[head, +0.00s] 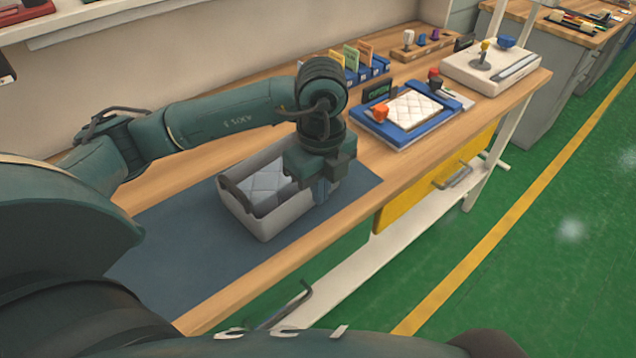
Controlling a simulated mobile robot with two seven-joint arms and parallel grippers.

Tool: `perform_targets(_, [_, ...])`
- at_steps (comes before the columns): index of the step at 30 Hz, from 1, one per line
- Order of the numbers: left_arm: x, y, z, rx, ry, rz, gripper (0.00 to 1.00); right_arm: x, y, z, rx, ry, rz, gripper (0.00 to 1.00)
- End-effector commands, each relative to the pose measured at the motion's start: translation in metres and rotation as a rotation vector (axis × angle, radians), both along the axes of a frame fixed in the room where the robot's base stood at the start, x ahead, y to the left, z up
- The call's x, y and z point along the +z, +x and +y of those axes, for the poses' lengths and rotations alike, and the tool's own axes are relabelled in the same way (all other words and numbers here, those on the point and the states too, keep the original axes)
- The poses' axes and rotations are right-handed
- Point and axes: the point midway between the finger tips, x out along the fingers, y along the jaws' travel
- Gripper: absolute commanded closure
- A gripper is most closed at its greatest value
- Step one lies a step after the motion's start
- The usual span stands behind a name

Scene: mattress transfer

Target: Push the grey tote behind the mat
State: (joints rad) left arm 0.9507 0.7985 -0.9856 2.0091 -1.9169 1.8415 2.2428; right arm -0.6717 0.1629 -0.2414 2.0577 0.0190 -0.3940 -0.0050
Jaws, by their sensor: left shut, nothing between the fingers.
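The grey tote (283,222) is an open box standing on the dark blue-grey mat (170,258) on the wooden workbench. A pale quilted pad (266,186) lies inside it. The mat reaches out from under the tote to the left, and a smaller part shows to the right. My left gripper (324,196) points down at the tote's right end, shut and empty. Its fingers overlap the tote's right wall in the head view, so I cannot tell whether they touch it. The wrist hides the tote's far right corner. My right gripper is not in view.
Beyond the gripper, a blue tray (368,122) holds a white quilted pad (414,108). Blue card holders (372,70), a wooden peg rack (420,50) and a white device (490,72) stand farther back. Bare wood (370,168) lies between mat and blue tray. A wall borders the bench's back.

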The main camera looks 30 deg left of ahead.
Motion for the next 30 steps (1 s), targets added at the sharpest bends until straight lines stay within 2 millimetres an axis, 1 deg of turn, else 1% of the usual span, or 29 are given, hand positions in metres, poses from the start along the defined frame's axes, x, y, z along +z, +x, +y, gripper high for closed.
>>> perform_targets(1, [-0.011,-0.001,0.0,0.001,0.001,0.007,1.0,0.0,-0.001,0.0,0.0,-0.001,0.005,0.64])
perform_targets(3, [-0.026,-0.001,0.0,-0.001,0.0,0.008,1.0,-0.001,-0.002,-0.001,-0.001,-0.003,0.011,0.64])
perform_targets(10, [-0.075,-0.001,0.0,-0.002,-0.002,0.007,1.0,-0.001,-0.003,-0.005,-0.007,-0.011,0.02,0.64])
perform_targets(11, [-0.077,0.0,0.003,0.0,0.0,0.004,1.0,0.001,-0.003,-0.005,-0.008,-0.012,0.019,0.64])
perform_targets(12, [-0.073,0.004,0.011,0.003,0.0,0.0,1.0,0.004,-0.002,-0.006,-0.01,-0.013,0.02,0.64])
perform_targets(13, [-0.073,0.006,0.016,0.003,0.0,0.001,1.0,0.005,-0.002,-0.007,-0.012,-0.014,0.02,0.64])
perform_targets(18, [-0.074,0.012,0.032,-0.001,-0.002,0.003,1.0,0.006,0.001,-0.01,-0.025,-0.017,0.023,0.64])
perform_targets(22, [-0.075,0.014,0.036,-0.003,-0.004,0.001,1.0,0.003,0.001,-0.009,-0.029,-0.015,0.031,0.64])
perform_targets(30, [-0.075,0.014,0.037,-0.004,-0.005,0.002,1.0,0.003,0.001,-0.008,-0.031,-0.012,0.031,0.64])
